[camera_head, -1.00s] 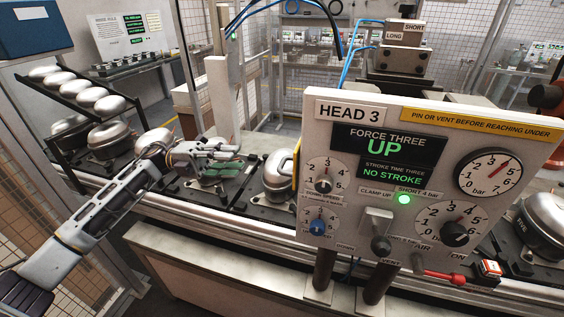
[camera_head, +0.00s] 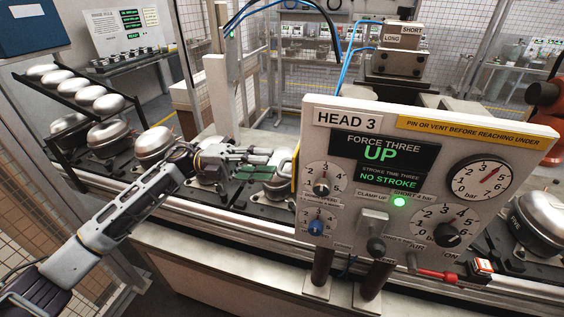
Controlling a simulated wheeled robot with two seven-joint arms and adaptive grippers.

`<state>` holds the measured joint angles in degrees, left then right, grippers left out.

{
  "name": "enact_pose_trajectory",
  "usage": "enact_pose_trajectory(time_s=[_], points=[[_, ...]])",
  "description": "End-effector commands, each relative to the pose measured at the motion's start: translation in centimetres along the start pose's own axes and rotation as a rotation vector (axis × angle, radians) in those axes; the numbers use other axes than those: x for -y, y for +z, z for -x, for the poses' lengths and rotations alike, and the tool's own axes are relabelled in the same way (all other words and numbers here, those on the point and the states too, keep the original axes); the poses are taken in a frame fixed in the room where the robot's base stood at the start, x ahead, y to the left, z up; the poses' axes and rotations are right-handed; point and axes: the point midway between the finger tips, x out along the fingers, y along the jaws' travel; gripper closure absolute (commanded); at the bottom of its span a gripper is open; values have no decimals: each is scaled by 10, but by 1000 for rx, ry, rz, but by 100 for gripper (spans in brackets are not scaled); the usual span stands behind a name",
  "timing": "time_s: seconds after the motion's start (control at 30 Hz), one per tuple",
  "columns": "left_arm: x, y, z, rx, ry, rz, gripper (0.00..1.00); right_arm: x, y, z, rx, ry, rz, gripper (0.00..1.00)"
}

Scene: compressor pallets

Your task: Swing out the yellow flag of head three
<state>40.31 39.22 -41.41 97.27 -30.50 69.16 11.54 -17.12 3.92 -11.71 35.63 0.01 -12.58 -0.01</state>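The HEAD 3 panel (camera_head: 320,146) stands at the right of the head view. Its display reads FORCE THREE UP and NO STROKE. A thin yellow strip (camera_head: 295,168), which looks like the flag, shows edge-on at the panel's left edge, folded close against it. My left gripper (camera_head: 270,163) points right, a short way left of the strip, with its green-padded fingers apart and nothing between them. It appears in front of a silver compressor shell, partly hiding it. My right gripper is out of view.
Silver compressor shells (camera_head: 152,142) stand on black pallets along the conveyor, whose metal front rail (camera_head: 240,226) runs below my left arm. A red-handled air valve (camera_head: 438,275) sticks out under the panel. A grey post (camera_head: 220,100) rises behind the gripper.

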Motion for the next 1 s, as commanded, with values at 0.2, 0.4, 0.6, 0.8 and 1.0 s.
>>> enact_pose_trajectory(time_s=[0.2,0.4,0.6,0.8,1.0], points=[[2,0,-29,-1,-1,0,69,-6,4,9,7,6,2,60],[1,0,-45,0,-1,1,69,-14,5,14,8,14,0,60],[0,0,-50,0,0,1,69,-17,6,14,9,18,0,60],[0,0,-50,0,0,1,69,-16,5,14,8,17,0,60],[0,0,-50,0,0,1,91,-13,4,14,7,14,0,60]])
